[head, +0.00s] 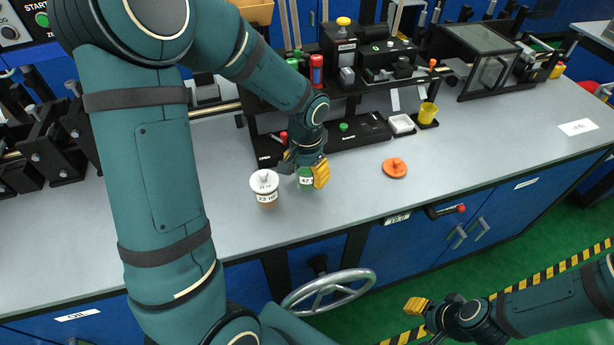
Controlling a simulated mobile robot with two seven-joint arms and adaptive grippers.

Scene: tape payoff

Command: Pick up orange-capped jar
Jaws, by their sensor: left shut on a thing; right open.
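An orange round cap with a knob (395,168) lies on the grey bench top, right of my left gripper. No jar body shows under it. A green jar (306,181) with a label that seems to read 47 is at my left gripper (304,172), which is shut on it with its yellow-tipped finger on the right side. The gripper hides the jar's top, so I cannot tell its cap. A white-capped jar (266,190) stands just left of it, brown with a white label. My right gripper (428,308) is open, low in front of the bench over the floor.
A black rack with devices (345,135) stands behind the jars. A handwheel (328,290) and a drawer handle stick out from the bench front. The bench's right part (490,140) is clear.

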